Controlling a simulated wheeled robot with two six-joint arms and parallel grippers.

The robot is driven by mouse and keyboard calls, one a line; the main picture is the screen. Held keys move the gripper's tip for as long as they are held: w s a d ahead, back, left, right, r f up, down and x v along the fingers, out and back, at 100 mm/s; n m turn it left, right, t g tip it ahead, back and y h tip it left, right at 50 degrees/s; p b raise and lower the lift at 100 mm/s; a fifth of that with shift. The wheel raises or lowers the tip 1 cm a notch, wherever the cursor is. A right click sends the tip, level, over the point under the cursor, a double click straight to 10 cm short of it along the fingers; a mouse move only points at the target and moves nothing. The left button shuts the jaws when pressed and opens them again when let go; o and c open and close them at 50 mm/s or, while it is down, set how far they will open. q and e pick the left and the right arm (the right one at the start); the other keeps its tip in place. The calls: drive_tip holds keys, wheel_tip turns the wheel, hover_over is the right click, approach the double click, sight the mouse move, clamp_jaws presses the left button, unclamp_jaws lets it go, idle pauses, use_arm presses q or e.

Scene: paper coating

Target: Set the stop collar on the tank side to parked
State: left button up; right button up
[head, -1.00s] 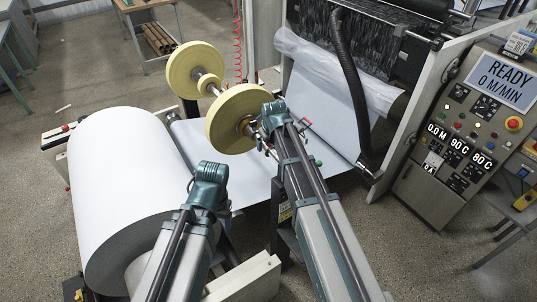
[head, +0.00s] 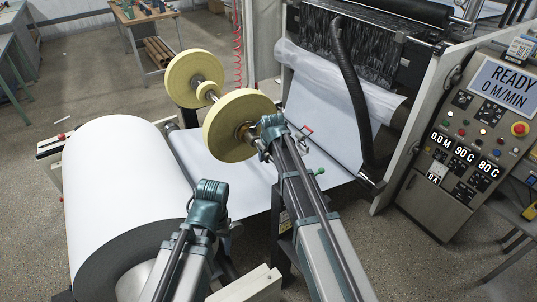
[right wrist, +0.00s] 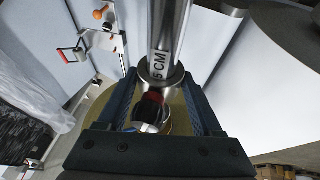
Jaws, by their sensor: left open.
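In the right wrist view a steel shaft marked "5 CM" (right wrist: 160,60) carries a round metal collar (right wrist: 174,76). A knob with a red band and black grip (right wrist: 149,108) sits below the collar. My right gripper (right wrist: 165,98) has its two dark fingers apart, one on each side of the knob, with gaps visible. In the head view my right gripper (head: 268,140) is at the shaft end beside the near yellow disc (head: 228,128), its fingertips mostly hidden. My left gripper (head: 207,200) is lower left, apart from the shaft, its jaws mostly hidden.
A large white paper roll (head: 115,190) stands at left, with a white web (head: 225,175) running beneath the shaft. A far yellow disc (head: 180,78) shares the shaft. A black hose (head: 352,90) and a control panel (head: 465,130) reading READY stand at right.

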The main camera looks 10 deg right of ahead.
clamp_jaws()
drive_tip(key=shift+s, duration=0.1)
drive_tip(key=s, duration=0.1)
drive_tip(key=s+d, duration=0.1)
drive_tip(key=s, duration=0.1)
drive_tip(key=s+d, duration=0.1)
drive_tip(key=shift+s, duration=0.35)
drive_tip(key=shift+w, duration=0.1)
drive_tip(key=o, duration=0.7)
unclamp_jaws()
drive_tip(key=shift+c, duration=0.2)
drive_tip(key=shift+r, duration=0.15)
